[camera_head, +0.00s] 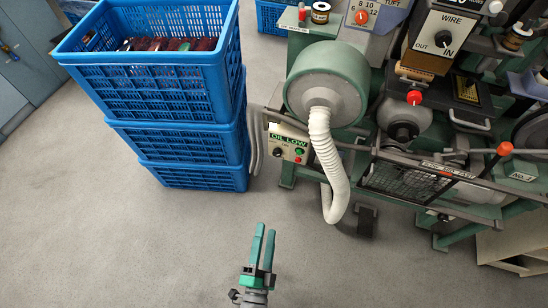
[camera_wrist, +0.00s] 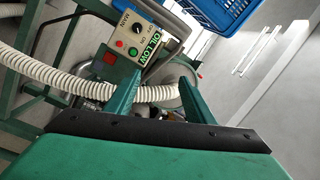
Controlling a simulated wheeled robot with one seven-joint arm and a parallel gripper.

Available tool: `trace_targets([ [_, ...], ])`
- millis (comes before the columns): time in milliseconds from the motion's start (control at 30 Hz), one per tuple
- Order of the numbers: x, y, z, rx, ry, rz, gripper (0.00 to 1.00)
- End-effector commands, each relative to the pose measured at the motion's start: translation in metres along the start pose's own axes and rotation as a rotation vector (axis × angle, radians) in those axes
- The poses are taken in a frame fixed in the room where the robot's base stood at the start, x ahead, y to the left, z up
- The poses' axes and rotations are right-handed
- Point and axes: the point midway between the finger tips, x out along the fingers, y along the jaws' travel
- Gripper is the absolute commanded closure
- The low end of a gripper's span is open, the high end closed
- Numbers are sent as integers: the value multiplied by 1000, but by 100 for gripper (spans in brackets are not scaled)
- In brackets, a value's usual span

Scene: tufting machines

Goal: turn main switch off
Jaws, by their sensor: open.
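A small control panel marked OIL LOW (camera_head: 288,140) sits low on the left of the green machine, beside the blue crates. Its black rotary knob (camera_head: 277,152) appears to be the main switch; its exact setting is too small to read. In the wrist view the panel (camera_wrist: 140,42) is tilted, with the black knob (camera_wrist: 137,29) beyond the fingertips, a red button and a green button. My gripper (camera_head: 265,230) is open and empty, over the floor in front of the panel and apart from it. Its two spread green fingers (camera_wrist: 157,82) show in the wrist view.
A stack of blue crates (camera_head: 185,140) stands left of the panel, close to it. A white corrugated hose (camera_head: 328,160) hangs just right of the panel. A wire guard (camera_head: 405,182) and an orange-tipped lever (camera_head: 504,149) are further right. The grey floor in front is clear.

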Motion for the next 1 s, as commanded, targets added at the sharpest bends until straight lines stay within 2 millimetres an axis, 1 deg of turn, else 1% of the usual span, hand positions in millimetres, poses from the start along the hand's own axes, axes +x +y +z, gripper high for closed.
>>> trace_targets([
  [33,18,5,9,93,23,-9,51],
  [167,59,20,29,346,82,-17,51],
  [300,105,36,49,605,144,-18,51],
  [500,171,54,76,933,233,-12,51],
  [600,196,62,85,1054,273,-5,51],
  [733,219,67,92,1158,311,1,51],
  [867,230,70,96,1207,331,4,51],
  [1000,240,72,94,1219,337,3,51],
])
